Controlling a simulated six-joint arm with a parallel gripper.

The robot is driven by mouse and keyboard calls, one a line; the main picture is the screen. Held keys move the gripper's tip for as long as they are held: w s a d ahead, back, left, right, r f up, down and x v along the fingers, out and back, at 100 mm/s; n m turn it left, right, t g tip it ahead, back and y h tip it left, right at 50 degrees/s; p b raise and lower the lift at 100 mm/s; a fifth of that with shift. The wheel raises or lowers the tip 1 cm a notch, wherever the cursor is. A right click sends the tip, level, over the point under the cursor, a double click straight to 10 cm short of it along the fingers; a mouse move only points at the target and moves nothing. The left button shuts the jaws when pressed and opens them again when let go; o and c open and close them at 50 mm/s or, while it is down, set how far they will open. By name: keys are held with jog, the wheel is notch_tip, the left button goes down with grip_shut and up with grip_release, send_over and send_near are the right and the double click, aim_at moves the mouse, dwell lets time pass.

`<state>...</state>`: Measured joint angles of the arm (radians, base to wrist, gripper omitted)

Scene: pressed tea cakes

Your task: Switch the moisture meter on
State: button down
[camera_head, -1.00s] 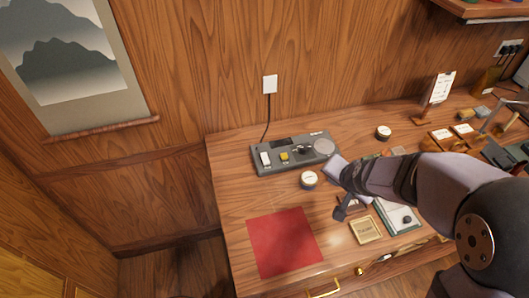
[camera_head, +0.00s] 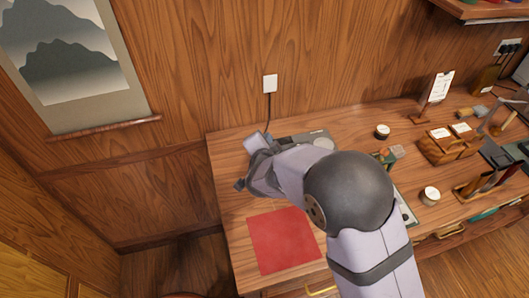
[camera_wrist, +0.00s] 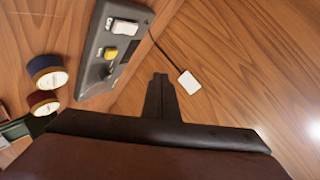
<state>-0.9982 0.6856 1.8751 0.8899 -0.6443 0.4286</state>
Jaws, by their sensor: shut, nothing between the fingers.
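The moisture meter is a long dark grey box with a white rocker switch (camera_wrist: 124,26) and a yellow button (camera_wrist: 110,54). In the head view only a strip of the meter (camera_head: 318,137) shows; my arm hides the rest. In the wrist view part of the meter (camera_wrist: 93,72) lies left of my gripper (camera_wrist: 160,80). My gripper is shut and empty, apart from the meter in the picture, with its tip pointing toward the wall side. I cannot tell which way the rocker is set.
A cord runs from the meter to a white wall plate (camera_head: 270,83). Two small round tins, one with a blue side (camera_wrist: 47,72) and one dark red (camera_wrist: 43,102), stand near the meter. A red mat (camera_head: 283,241) lies at the table's front left, clear.

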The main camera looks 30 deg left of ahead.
jog(key=shift+f, duration=0.1)
jog(key=shift+w+a+f+b, duration=0.3)
jog(key=shift+f+b, duration=0.75)
jog(key=shift+f, duration=0.3)
jog(key=shift+w+a+f+b, duration=0.35)
jog(key=shift+f+b, duration=0.65)
jog(key=shift+f, duration=0.4)
jog(key=shift+w+a+f+b, duration=0.3)
jog(key=shift+f+b, duration=0.75)
jog(key=shift+f, duration=0.3)
jog(key=shift+w+a+f+b, duration=0.1)
jog(key=shift+f+b, duration=0.25)
jog(key=shift+f, duration=0.05)
jog(key=shift+f+b, duration=0.3)
jog(key=shift+f, duration=0.15)
jog(key=shift+r, duration=0.2)
jog(key=shift+r+p, duration=0.6)
jog(key=shift+r, duration=0.1)
jog(key=shift+s+d+r+p, duration=0.2)
jog(key=shift+r+p, duration=0.35)
jog(key=shift+r, duration=0.25)
jog(key=shift+s+d+r+p, duration=0.25)
jog(key=shift+r+p, duration=0.3)
jog(key=shift+r, duration=0.25)
jog(key=shift+s+d+r+p, duration=0.2)
jog(key=shift+r+p, duration=0.35)
jog(key=shift+r, duration=0.25)
